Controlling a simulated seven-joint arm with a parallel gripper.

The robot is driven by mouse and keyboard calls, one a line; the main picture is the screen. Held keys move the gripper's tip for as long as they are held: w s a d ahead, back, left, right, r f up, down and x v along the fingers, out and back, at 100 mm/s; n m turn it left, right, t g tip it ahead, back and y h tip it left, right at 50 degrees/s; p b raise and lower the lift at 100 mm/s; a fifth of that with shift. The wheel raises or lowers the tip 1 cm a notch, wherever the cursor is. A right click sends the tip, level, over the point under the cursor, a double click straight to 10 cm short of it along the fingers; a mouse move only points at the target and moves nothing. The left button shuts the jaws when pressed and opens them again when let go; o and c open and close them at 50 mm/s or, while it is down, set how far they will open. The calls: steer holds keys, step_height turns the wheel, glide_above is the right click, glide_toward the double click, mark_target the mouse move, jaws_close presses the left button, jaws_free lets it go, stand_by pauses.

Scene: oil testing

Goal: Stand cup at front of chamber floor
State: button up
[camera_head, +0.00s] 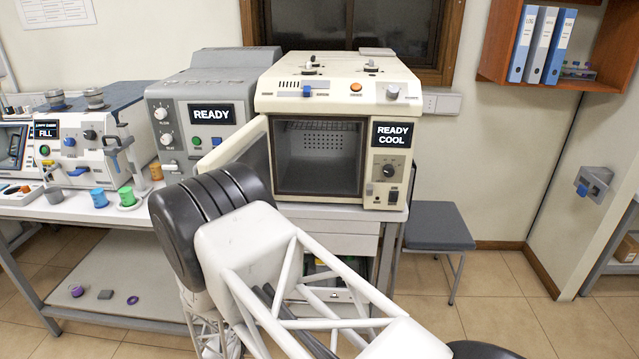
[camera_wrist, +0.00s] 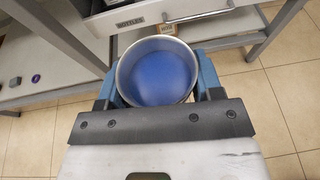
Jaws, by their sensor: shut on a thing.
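In the wrist view my gripper (camera_wrist: 154,95) is shut on a round metal cup (camera_wrist: 121,72). The cup has a silvery rim and a blue inside, and its mouth faces the camera between the two blue fingers. The cup is in front of a bench drawer, above the tiled floor. In the head view my arm hides the gripper and the cup. The chamber (camera_head: 318,157) is a dark box in the cream machine on the bench. Its door (camera_head: 236,146) stands open to the left. I see no object on the visible part of its floor.
A grey machine (camera_head: 205,107) showing READY stands left of the chamber. Blue (camera_head: 99,197) and green (camera_head: 127,196) cups stand on the bench further left. A grey stool (camera_head: 437,226) stands right of the bench. A drawer (camera_wrist: 160,14) is close above the held cup in the wrist view.

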steer(key=w+d+r+m+h, duration=0.1)
steer(key=w+d+r, duration=0.55)
steer(key=r, duration=0.35)
steer(key=w+d+r+m+h, duration=0.1)
steer(key=w+d+r+h, duration=0.1)
steer(key=w+d+r, duration=0.75)
steer(key=d+r, duration=0.1)
steer(key=r, duration=0.5)
steer(key=w+d+r+m+h, duration=0.1)
steer(key=d+r, duration=0.3)
steer(key=r, duration=0.4)
steer(key=w+d+r+g, duration=0.1)
steer(key=w+d+r, duration=0.2)
steer(key=r, duration=0.6)
steer(key=shift+w+d+m+h, duration=0.3)
steer(key=shift+d+m+h, duration=0.1)
steer(key=shift+d, duration=0.1)
steer(key=shift+f, duration=0.1)
glide_above(319, 182)
steer(key=shift+f, duration=0.75)
steer(key=shift+f, duration=0.1)
steer(key=shift+f, duration=1.65)
